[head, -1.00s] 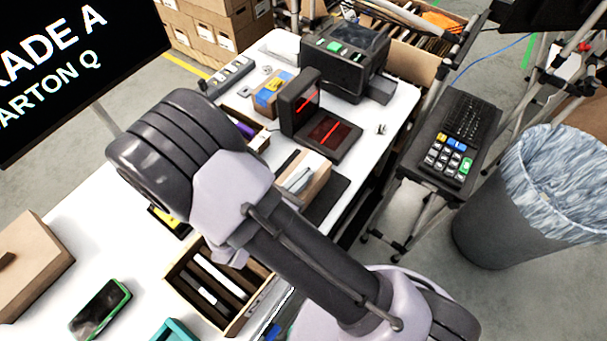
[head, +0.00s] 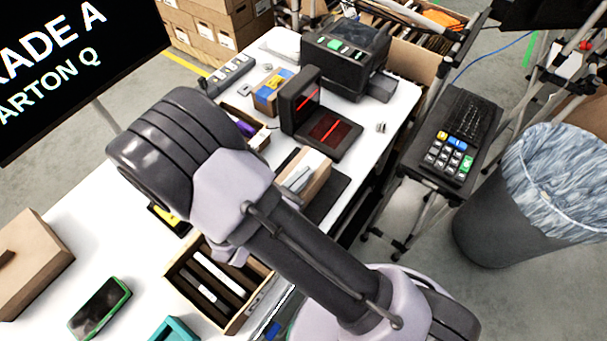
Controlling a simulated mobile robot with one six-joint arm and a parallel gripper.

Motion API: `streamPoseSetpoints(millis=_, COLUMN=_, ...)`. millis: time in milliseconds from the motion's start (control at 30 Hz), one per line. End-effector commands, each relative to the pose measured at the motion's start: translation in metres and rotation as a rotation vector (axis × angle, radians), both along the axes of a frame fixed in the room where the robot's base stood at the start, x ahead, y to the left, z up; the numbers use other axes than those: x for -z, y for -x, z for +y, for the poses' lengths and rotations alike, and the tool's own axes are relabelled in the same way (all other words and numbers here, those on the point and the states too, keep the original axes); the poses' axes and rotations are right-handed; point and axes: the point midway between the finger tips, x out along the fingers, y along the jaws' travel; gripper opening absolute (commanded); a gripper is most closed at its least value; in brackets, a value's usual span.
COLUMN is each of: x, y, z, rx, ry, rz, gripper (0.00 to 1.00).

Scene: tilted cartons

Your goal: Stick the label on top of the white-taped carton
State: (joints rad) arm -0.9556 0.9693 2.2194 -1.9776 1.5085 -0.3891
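A tan carton (head: 318,172) stands on a dark mat at the middle of the table, partly behind my arm. Something pale grey or white lies on its top; I cannot tell whether it is tape. Another tan carton (head: 38,268) at the left edge has a short dark strip on top and no white tape that I can see. I cannot make out a loose label. My arm crosses the middle of the view and hides part of the table. My gripper is not visible.
A dark printer-like machine (head: 345,55) and a scanner with red light (head: 330,130) stand at the back. A wooden tray (head: 222,290), a phone (head: 100,308) and a teal item (head: 175,330) lie in front. A keypad (head: 450,155) and a lined bin (head: 500,205) stand right.

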Motion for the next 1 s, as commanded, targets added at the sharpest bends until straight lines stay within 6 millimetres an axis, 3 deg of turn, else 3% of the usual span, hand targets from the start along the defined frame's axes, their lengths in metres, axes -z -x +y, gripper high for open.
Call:
streamPoseSetpoints(millis=233, x=0.0, y=0.0, z=0.0, rx=0.0, ry=0.0, rz=0.001, gripper=0.0)
streamPoseSetpoints(millis=367, x=0.0, y=0.0, z=0.0, rx=0.0, ry=0.0, rz=0.001, gripper=0.27)
streamPoseSetpoints(millis=833, x=-0.001, y=0.002, z=0.002, rx=-0.001, ry=0.0, rz=0.0, gripper=0.27)
streamPoseSetpoints(millis=1000, x=-0.011, y=0.022, z=0.019, rx=-0.005, ry=-0.002, rz=0.0, gripper=0.27)
